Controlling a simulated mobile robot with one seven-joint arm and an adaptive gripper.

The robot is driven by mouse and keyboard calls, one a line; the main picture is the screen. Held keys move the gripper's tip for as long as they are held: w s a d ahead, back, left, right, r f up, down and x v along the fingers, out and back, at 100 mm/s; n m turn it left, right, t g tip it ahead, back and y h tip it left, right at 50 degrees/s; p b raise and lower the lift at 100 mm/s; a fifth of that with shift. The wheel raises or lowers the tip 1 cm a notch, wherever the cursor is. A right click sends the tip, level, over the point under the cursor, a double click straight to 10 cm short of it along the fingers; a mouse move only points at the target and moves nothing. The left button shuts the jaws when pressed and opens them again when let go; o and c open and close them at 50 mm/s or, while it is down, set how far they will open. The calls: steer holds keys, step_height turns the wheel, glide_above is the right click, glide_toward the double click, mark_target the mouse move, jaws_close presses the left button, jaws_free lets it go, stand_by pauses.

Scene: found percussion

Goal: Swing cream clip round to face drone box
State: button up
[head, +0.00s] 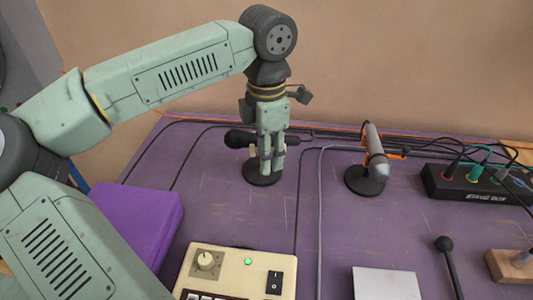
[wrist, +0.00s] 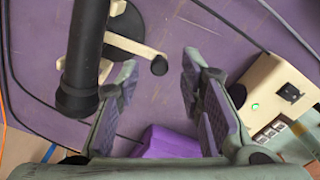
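The cream clip (wrist: 136,46) is on a dark stand and carries a black microphone (wrist: 88,50); a cream lever with a dark knob (wrist: 159,66) sticks out of it. In the head view the microphone head (head: 239,139) points left, over a round black base (head: 262,180). My gripper (wrist: 160,78) is open above the stand, with the knob between its fingers, not visibly gripped. In the head view my gripper (head: 271,163) hides most of the clip. A cream box with knob, green light and switch (head: 230,262), seemingly the drone box, stands nearer the front.
A second microphone in an orange clip (head: 375,152) stands to the right. A black box with cables (head: 472,186) is farther right. A purple box (head: 140,222) lies left, a pale plate (head: 386,284) and a mallet (head: 446,255) in front. Cables cross the purple table.

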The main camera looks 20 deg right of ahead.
steer(key=shift+f, duration=0.85)
steer(key=shift+c, duration=0.2)
jaws_close()
